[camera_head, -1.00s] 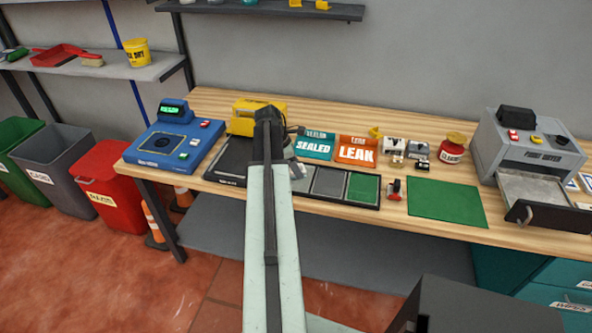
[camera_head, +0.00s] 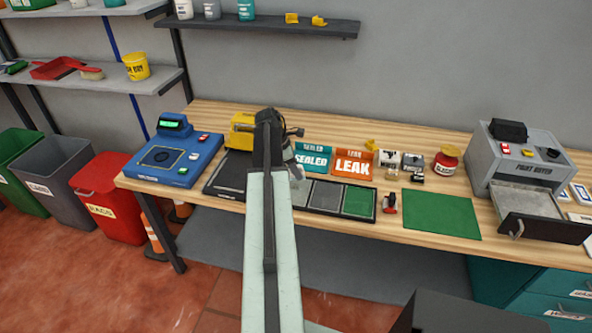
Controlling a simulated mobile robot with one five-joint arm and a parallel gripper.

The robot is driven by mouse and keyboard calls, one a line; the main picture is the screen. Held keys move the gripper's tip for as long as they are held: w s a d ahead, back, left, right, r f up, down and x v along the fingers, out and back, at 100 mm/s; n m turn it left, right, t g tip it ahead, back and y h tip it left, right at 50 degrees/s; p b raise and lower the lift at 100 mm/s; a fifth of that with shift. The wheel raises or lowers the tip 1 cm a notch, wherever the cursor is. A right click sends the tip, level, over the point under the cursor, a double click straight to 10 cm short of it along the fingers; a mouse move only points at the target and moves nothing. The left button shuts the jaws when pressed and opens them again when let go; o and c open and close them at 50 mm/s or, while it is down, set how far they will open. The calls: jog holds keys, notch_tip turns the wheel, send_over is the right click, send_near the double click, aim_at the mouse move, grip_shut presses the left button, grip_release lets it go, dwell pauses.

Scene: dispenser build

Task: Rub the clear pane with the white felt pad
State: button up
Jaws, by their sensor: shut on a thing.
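My gripper (camera_head: 291,157) is over the workbench, mostly hidden behind my own arm. It is shut on a small pale thing, most likely the white felt pad; its shape is largely hidden. The gripper is at the left end of a dark tray (camera_head: 318,209) with grey and green sections, just in front of the teal SEALED bin (camera_head: 313,158). I cannot make out the clear pane; it may be hidden behind my arm. I cannot tell whether the held thing touches anything.
A yellow device (camera_head: 240,132) and a dark flat plate (camera_head: 227,176) are left of my arm, beside a blue machine (camera_head: 176,156). An orange LEAK bin (camera_head: 354,164), a red-lidded jar (camera_head: 446,160) and a grey machine (camera_head: 521,160) stand to the right. The green mat (camera_head: 441,214) is bare.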

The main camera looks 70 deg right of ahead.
jog(key=shift+r+p, duration=0.8)
jog(key=shift+r, duration=0.45)
notch_tip(320, 180, up, 3)
jog(key=p, duration=0.3)
jog(key=shift+r, duration=0.1)
jog(key=shift+s, duration=0.1)
